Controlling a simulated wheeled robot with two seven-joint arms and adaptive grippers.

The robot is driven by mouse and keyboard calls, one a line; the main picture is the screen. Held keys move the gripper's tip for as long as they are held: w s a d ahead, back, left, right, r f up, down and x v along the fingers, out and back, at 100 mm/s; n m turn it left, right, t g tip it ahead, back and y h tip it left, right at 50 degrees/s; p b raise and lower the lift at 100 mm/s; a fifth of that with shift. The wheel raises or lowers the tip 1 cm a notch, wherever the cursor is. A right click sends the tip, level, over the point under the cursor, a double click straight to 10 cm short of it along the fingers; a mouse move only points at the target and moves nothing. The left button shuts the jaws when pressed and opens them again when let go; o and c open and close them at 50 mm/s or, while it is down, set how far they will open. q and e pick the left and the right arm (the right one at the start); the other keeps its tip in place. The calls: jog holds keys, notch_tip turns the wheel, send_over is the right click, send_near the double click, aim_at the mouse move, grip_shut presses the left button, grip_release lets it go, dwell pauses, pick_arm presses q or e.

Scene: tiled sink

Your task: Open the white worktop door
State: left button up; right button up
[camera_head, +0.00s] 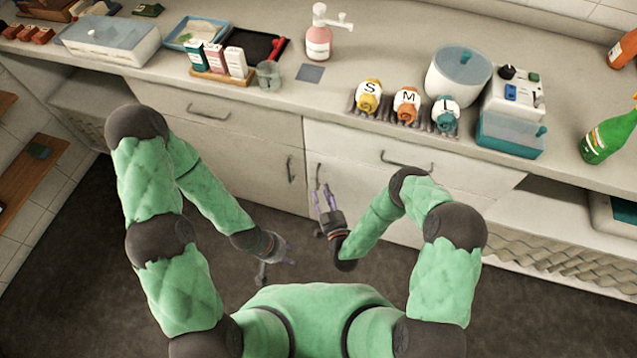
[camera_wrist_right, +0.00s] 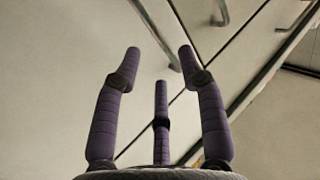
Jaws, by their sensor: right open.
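Below the worktop, the white worktop door (camera_head: 350,199) stands shut, with an upright handle (camera_head: 318,176) near its left edge. The neighbouring left door (camera_head: 235,160) is also shut and has its own handle (camera_head: 290,169). My right gripper (camera_head: 325,197) is in front of the right door, just below its handle. In the right wrist view, its fingers (camera_wrist_right: 160,52) are spread and empty, and a slim bar handle (camera_wrist_right: 156,37) lies beyond them; I cannot tell whether they touch it. My left gripper (camera_head: 278,262) is lower, away from the doors, with fingers apart and empty.
Drawers with bar handles (camera_head: 407,161) (camera_head: 208,113) lie above the doors. The worktop carries a soap bottle (camera_head: 318,40), lettered jars (camera_head: 407,105), a white canister (camera_head: 458,75) and a green bottle (camera_head: 610,135). The dark floor before the doors is clear.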

jog(key=shift+b+x, duration=0.55)
jog(key=shift+x, duration=2.05)
grip_shut()
